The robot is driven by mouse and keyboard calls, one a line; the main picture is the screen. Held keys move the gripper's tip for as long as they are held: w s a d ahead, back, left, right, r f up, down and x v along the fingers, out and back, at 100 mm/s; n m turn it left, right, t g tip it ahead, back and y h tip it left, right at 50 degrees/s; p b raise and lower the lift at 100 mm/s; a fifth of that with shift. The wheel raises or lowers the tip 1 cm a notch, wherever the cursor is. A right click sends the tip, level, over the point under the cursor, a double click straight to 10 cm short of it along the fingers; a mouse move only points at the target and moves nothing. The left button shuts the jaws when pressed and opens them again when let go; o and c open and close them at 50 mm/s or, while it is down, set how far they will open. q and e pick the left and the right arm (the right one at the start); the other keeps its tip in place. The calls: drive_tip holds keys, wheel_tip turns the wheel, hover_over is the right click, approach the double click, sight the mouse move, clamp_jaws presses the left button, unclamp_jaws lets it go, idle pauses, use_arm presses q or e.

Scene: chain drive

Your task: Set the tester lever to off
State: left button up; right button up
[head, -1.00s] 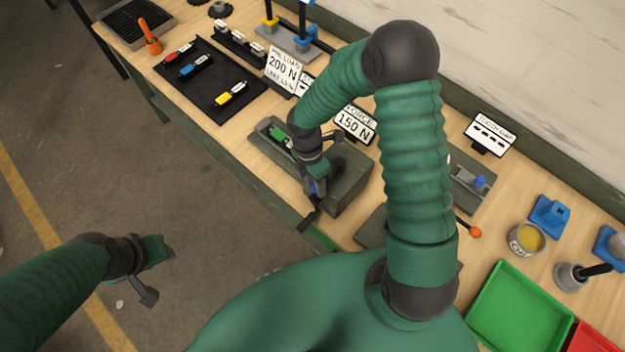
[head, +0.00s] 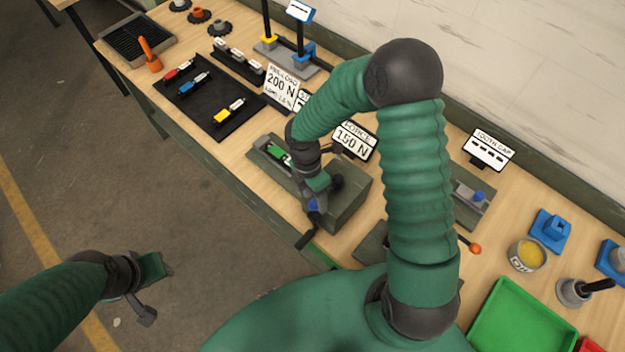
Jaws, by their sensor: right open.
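The tester (head: 350,205) is a grey-green block on the bench with a green piece (head: 276,153) lying at its left end. A lever with a black grip (head: 306,238) sticks out at its front edge, with a blue part just above it. My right gripper (head: 314,208) is open over the front of the tester, at the lever. The wrist hides much of the lever, and I cannot tell whether the fingers touch it. My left gripper (head: 160,290) hangs over the floor, away from the bench; its opening is unclear.
A sign reading 150 N (head: 354,141) stands behind the tester. A black mat (head: 208,95) with coloured pieces lies to the left. My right arm crosses the middle.

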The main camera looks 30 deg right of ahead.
use_arm(q)
drive_tip(key=shift+a+f+b, duration=0.1)
drive_tip(key=shift+f+b, duration=0.6)
drive_tip(key=shift+f, duration=0.1)
use_arm(e)
drive_tip(key=w+r, duration=0.3)
drive_tip(key=r, duration=1.2)
use_arm(q)
drive_tip(key=shift+s, duration=0.1)
use_arm(e)
drive_tip(key=shift+a, duration=0.15)
